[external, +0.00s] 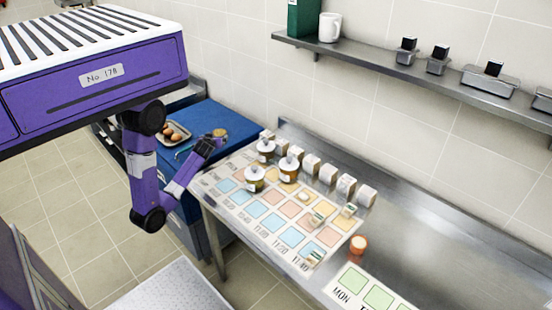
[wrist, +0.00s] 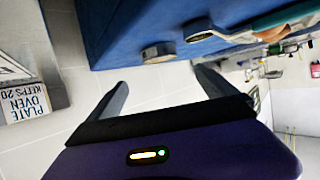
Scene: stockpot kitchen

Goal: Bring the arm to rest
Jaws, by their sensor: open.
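My purple arm hangs bent below the purple housing in the external view. My gripper (external: 214,143) is at the near edge of a blue-topped surface (external: 205,117), left of the steel counter. In the wrist view my gripper (wrist: 162,88) has its two dark fingers spread wide with nothing between them. Beyond them are the blue surface (wrist: 110,30) and a small round lidded thing (wrist: 158,52) at its edge. I cannot tell from these views whether a fingertip touches anything.
A tray (external: 186,138) with brown eggs lies on the blue surface. A chart mat (external: 262,208) on the steel counter (external: 440,240) holds several jars and small boxes. A wall shelf (external: 385,62) runs above.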

